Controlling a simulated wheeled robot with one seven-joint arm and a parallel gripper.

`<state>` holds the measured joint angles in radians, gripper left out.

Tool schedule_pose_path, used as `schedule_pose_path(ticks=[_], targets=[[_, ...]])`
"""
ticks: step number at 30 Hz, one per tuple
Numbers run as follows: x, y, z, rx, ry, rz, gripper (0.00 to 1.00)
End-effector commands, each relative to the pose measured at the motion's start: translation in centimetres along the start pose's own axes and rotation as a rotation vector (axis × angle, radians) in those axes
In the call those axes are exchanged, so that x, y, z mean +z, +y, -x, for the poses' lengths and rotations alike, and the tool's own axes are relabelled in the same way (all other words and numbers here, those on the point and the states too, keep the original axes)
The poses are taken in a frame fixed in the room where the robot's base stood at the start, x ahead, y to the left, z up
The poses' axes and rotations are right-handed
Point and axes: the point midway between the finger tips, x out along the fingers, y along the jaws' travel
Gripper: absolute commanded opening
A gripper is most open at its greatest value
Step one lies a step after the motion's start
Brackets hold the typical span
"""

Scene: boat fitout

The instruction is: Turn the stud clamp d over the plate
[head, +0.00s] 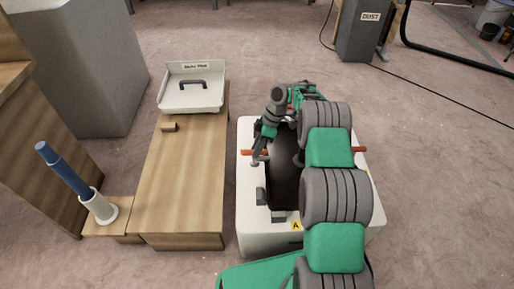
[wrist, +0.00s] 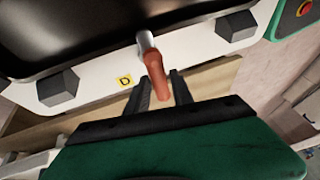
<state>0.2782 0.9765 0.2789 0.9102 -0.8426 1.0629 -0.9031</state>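Stud clamp d has a red handle (wrist: 157,78) on a grey pivot, beside a yellow "D" label (wrist: 125,80) on the white housing rim. Its handle points outward, away from the black plate (wrist: 90,25). In the head view the red handle (head: 248,152) sticks out at the left edge of the housing, and the plate (head: 284,180) is partly hidden by my arm. My gripper (wrist: 161,92) is open, with the handle's end between its two dark fingers and gaps visible on both sides. The gripper (head: 258,158) also shows at the housing's left edge.
The white housing (head: 256,236) has grey blocks on its rim and another red handle (head: 360,149) at right. A wooden bench (head: 180,190) stands close at left, bearing a white tray (head: 190,98). A blue cylinder (head: 64,171) leans in a white holder (head: 99,208).

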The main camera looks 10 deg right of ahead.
Motion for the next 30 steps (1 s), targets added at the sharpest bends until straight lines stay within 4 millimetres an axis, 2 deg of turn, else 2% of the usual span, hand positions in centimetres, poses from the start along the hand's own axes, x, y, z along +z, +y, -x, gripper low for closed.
schedule_pose_path(ticks=[1, 6, 14, 17, 24, 27, 30], targets=[[0.0, -0.1, -0.1, -0.002, 0.000, -0.001, 0.31], [0.1, 0.1, 0.0, 0.002, 0.000, -0.003, 0.43], [0.1, 0.1, 0.5, 0.005, 0.000, -0.004, 0.43], [-0.1, 0.1, 2.0, 0.006, 0.000, -0.003, 0.43], [-0.1, 0.0, 6.9, 0.005, 0.000, -0.003, 0.43], [0.0, 0.0, 7.8, 0.003, 0.000, -0.003, 0.43], [0.1, 0.0, 7.9, 0.001, 0.000, -0.004, 0.43]])
